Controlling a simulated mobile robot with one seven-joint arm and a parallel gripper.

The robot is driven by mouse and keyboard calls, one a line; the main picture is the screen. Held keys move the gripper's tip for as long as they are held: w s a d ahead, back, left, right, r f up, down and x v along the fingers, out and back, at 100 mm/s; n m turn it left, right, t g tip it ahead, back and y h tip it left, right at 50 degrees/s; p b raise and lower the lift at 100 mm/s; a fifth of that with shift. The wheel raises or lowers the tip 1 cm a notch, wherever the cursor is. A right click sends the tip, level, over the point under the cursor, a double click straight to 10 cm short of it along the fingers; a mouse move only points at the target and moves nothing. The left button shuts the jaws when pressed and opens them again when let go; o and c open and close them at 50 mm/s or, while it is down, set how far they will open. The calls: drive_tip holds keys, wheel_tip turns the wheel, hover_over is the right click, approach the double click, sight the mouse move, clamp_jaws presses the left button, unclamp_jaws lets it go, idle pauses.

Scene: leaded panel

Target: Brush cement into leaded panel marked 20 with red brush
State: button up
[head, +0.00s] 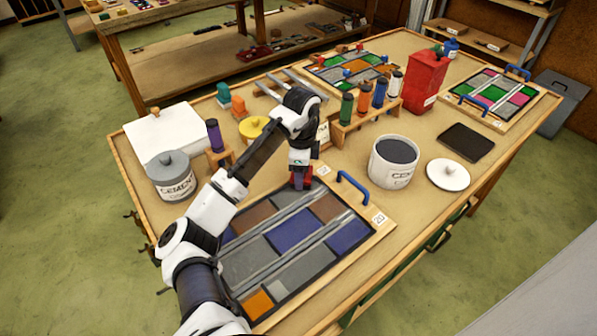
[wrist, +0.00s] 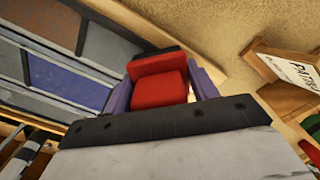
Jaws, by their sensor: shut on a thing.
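The leaded panel marked 20 (head: 290,233) lies flat on the near side of the table, with blue, brown, grey and orange panes between grey lead strips. Its number tag (head: 380,218) and blue handle (head: 352,186) are at its right end. My gripper (head: 300,184) points down at the panel's far edge. It is shut on the red brush, whose red body (wrist: 160,84) shows between the fingers in the wrist view. The bristles are hidden, so I cannot tell whether they touch the panel. An open cement tub (head: 392,176) with dark grey contents stands right of the gripper.
A white lid (head: 448,174) and a black pad (head: 466,142) lie right of the tub. A wooden rack with several upright coloured handles (head: 364,98) stands behind it, near a red container (head: 425,80). A closed cement can (head: 172,178) is at left. Other panels (head: 495,95) lie farther back.

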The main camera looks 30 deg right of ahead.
drive_tip(key=shift+w+d, duration=0.2)
drive_tip(key=shift+d, duration=0.65)
drive_tip(key=shift+s, duration=0.15)
drive_tip(key=shift+s+d, duration=0.15)
drive_tip(key=shift+s, duration=0.55)
drive_tip(key=shift+s+d, duration=0.15)
drive_tip(key=shift+s, duration=0.55)
drive_tip(key=shift+s+d, duration=0.15)
drive_tip(key=shift+s, duration=0.6)
drive_tip(key=shift+s+d, duration=0.15)
drive_tip(key=shift+s, duration=0.55)
drive_tip(key=shift+s, duration=0.1)
drive_tip(key=shift+s+d, duration=0.15)
drive_tip(key=shift+s, duration=0.55)
drive_tip(key=shift+s+d, duration=0.15)
drive_tip(key=shift+s, duration=0.55)
drive_tip(key=shift+s, duration=0.1)
